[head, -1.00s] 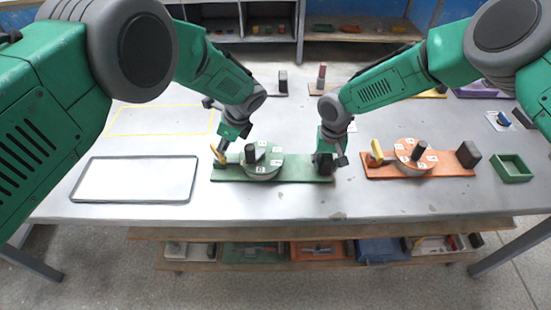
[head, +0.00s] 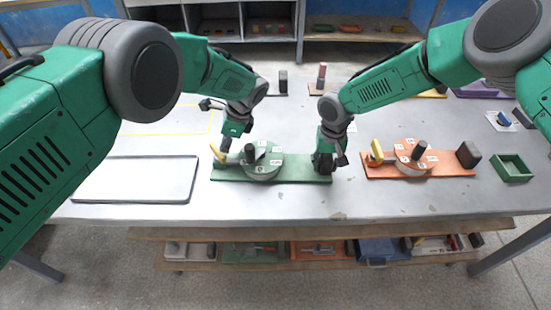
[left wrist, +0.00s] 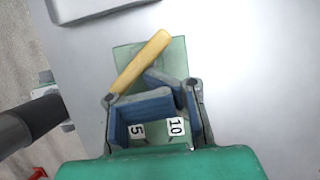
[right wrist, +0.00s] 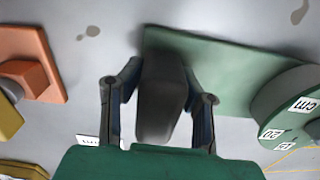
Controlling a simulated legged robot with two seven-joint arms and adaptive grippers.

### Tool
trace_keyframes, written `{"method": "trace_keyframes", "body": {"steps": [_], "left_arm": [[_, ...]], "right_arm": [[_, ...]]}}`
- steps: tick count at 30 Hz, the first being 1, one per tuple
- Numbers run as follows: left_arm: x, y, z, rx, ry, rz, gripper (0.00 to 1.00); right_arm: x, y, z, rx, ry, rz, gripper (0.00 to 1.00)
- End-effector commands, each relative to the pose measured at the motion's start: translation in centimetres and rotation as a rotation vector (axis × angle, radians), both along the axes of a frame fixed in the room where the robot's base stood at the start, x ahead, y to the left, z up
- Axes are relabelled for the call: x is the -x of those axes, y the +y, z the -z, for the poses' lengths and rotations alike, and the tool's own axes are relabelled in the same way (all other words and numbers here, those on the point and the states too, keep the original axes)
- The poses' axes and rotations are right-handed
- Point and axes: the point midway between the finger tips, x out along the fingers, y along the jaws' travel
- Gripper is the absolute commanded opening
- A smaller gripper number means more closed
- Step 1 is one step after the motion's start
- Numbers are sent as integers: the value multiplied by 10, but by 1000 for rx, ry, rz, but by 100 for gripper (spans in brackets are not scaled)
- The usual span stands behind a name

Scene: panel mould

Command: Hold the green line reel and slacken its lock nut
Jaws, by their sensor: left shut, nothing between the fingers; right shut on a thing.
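The green line reel is a green board (head: 292,170) with a round drum (head: 262,172) carrying white number labels and a dark knob. A yellow lever (head: 217,153) stands at its left end; it also shows in the left wrist view (left wrist: 141,62). My left gripper (head: 227,147) is shut and empty beside the lever, its blue-padded fingers just short of it in the left wrist view. My right gripper (head: 325,165) is shut on the dark block (right wrist: 162,103) at the board's right end. The head view mostly hides this block. No separate nut can be made out.
A similar orange reel (head: 440,170) lies to the right, with a green open box (head: 511,168) beyond it. The table front between tray and reels is clear.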

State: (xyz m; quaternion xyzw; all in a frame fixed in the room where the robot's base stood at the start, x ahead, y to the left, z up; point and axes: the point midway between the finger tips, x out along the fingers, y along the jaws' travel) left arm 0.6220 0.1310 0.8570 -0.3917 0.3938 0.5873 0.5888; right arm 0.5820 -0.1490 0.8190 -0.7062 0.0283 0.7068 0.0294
Motion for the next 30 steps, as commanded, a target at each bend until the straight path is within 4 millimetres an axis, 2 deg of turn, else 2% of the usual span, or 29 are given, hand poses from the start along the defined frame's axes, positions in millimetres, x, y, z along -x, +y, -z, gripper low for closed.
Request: {"method": "trace_keyframes", "body": {"steps": [9, 19, 27, 28, 30], "left_arm": [[0, 0, 0, -1, -1, -30, 0], [-1, 1, 1, 0, -1, -326, 0], [-1, 1, 0, -1, -1, -336, 0], [-1, 1, 0, -1, -1, -336, 1], [-1, 1, 0, -1, -1, -336, 26]], "right_arm": [[0, 0, -1, 0, -1, 2, 0], [0, 0, 0, 0, -1, 2, 0], [0, 0, -1, 0, -1, 1, 0], [0, 0, -1, 0, -1, 1, 0], [0, 0, 0, 0, -1, 1, 0]]}}
